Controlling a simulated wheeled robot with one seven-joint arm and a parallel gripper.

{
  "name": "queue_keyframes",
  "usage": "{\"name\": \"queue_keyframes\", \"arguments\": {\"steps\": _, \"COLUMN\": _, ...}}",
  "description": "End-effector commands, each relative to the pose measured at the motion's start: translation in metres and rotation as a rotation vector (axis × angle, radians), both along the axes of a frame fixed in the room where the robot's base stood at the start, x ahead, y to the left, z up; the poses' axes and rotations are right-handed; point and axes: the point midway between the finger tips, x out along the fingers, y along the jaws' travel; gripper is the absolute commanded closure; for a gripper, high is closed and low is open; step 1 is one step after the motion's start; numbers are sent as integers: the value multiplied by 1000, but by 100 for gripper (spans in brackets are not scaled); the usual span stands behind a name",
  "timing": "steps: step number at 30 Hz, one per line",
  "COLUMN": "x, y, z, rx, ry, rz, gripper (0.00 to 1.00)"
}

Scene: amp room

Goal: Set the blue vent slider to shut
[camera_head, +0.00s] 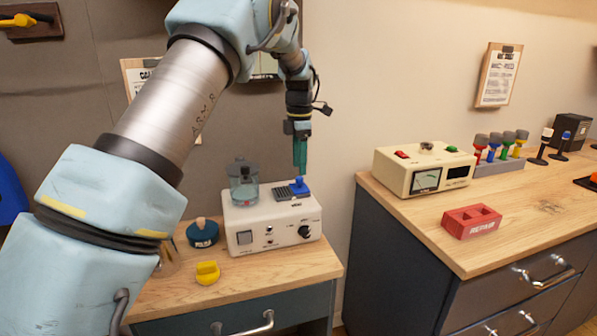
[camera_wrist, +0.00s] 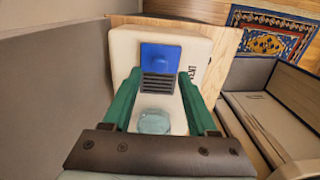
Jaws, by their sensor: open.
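The blue vent slider (camera_head: 299,187) sits on top of a cream box (camera_head: 272,220) on the small wooden table. In the wrist view the blue slider (camera_wrist: 161,57) lies at the far end of a dark slotted vent grille (camera_wrist: 157,87), which shows mostly uncovered. My gripper (camera_head: 300,172) is above the box, pointing down, close over the slider in the head view. In the wrist view my gripper (camera_wrist: 160,75) has its two green fingers apart, one on each side of the grille, with nothing between them. Whether a finger touches the slider cannot be told.
A clear glass jar (camera_head: 244,184) stands on the box, left of the grille. A dark round pot (camera_head: 202,233) and a yellow knob-like piece (camera_head: 207,272) lie on the table left of the box. A counter (camera_head: 430,222) with a meter box (camera_head: 423,166) stands at right.

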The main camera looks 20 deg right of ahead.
Motion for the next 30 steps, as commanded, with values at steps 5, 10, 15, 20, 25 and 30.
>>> {"name": "queue_keyframes", "arguments": {"steps": 5, "x": 0, "y": 1, "z": -25, "rx": 1, "ry": 2, "rz": 0, "gripper": 42}}
{"name": "queue_keyframes", "arguments": {"steps": 10, "x": 0, "y": 0, "z": -38, "rx": 0, "ry": 1, "rz": -1, "gripper": 42}}
{"name": "queue_keyframes", "arguments": {"steps": 15, "x": 0, "y": 0, "z": -41, "rx": -1, "ry": 0, "rz": -1, "gripper": 42}}
{"name": "queue_keyframes", "arguments": {"steps": 20, "x": 0, "y": 0, "z": -41, "rx": -1, "ry": 0, "rz": -1, "gripper": 44}}
{"name": "queue_keyframes", "arguments": {"steps": 25, "x": 0, "y": 0, "z": -41, "rx": -1, "ry": 0, "rz": -1, "gripper": 63}}
{"name": "queue_keyframes", "arguments": {"steps": 30, "x": 0, "y": 0, "z": -41, "rx": -1, "ry": 0, "rz": -1, "gripper": 82}}
